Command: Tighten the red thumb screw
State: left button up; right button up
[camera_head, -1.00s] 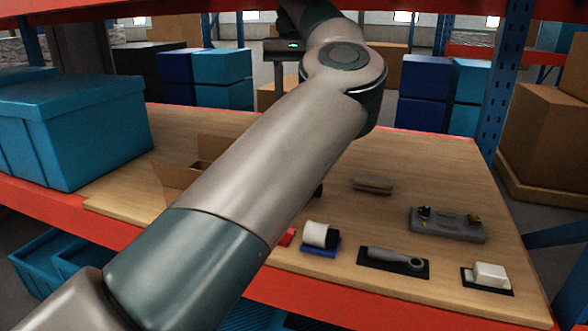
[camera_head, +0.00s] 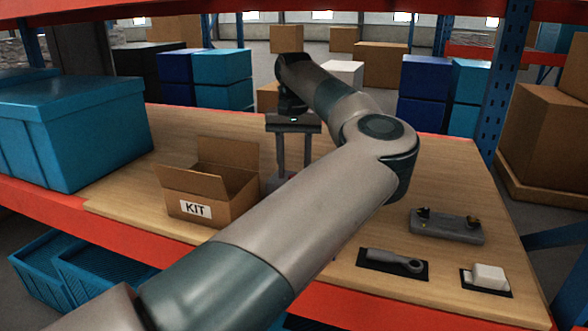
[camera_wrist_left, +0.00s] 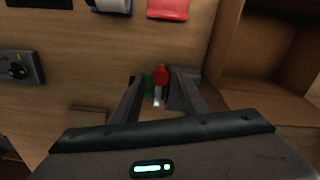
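My left gripper (camera_head: 293,170) hangs over the table just right of the KIT box, fingers pointing down and apart. In the left wrist view its open fingers (camera_wrist_left: 158,78) stand on either side of a small red-topped piece (camera_wrist_left: 161,74) with a pale shaft. A green piece (camera_wrist_left: 149,84) is close beside it. I cannot tell whether the red piece is the thumb screw or whether a finger touches it. A grey unit with knobs (camera_head: 446,227) lies at the right of the table; it also shows in the left wrist view (camera_wrist_left: 18,68). My right gripper is not in view.
The open cardboard KIT box (camera_head: 210,205) stands left of my gripper. A grey tool on a black mat (camera_head: 394,260) and a white block (camera_head: 489,275) lie near the front edge. Blue bins (camera_head: 75,125) stand at left. A blue upright (camera_head: 497,100) borders the right.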

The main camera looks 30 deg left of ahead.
pick_arm(q)
jog(key=shift+f, duration=0.55)
grip_shut()
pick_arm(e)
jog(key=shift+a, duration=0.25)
